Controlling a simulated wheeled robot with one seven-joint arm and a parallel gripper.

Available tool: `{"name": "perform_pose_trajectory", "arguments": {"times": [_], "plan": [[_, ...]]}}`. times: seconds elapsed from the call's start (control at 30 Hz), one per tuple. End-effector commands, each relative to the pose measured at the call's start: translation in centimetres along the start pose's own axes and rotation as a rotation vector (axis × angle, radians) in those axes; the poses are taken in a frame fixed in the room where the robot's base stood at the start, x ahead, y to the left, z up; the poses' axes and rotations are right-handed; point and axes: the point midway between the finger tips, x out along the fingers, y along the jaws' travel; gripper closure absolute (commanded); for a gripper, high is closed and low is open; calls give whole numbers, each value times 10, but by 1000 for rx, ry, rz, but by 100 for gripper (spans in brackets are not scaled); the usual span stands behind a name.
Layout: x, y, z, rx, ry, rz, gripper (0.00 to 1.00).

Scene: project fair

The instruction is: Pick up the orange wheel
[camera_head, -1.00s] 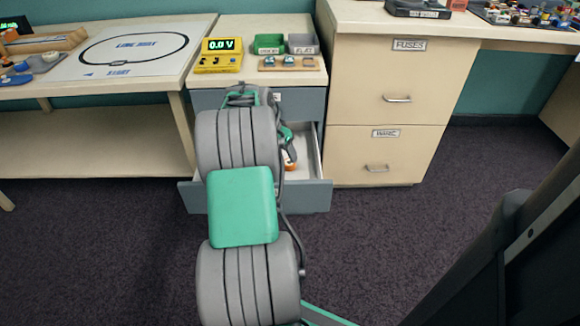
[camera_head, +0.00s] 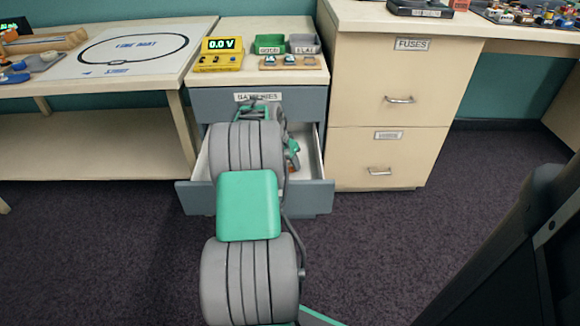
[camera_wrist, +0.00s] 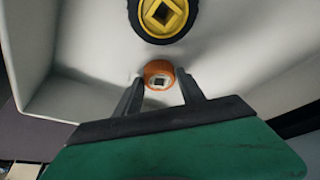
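The orange wheel (camera_wrist: 160,66) lies on the white floor of the open drawer (camera_head: 318,197), with a square hole in its pale hub. In the wrist view my gripper (camera_wrist: 158,78) is open, with one fingertip on each side of the wheel. The wheel sits between and slightly beyond the tips, and I cannot tell whether either finger touches it. In the head view my arm hides most of the drawer's inside and the fingertips.
A black wheel with a yellow hub (camera_wrist: 163,17) lies in the drawer just beyond the orange one. Drawer walls rise close by. Above is a counter with a yellow meter (camera_head: 219,54) and green bin (camera_head: 270,44). A cream cabinet (camera_head: 384,90) stands on the right.

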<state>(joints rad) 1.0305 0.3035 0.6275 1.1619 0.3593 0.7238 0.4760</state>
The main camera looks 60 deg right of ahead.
Motion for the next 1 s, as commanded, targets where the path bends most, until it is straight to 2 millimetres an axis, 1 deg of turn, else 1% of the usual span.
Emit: {"name": "perform_pose_trajectory", "arguments": {"times": [0.03,0.07,0.5,0.77,0.87,0.93,1.0], "plan": [[0,0,0,0,0,0,58],[0,0,0,0,0,0,61],[0,0,0,0,0,0,96],[-2,0,-1,0,0,0,96],[-10,0,-4,0,0,-1,96],[-20,0,-8,0,1,-1,96],[-34,0,-15,0,2,-2,96]]}}
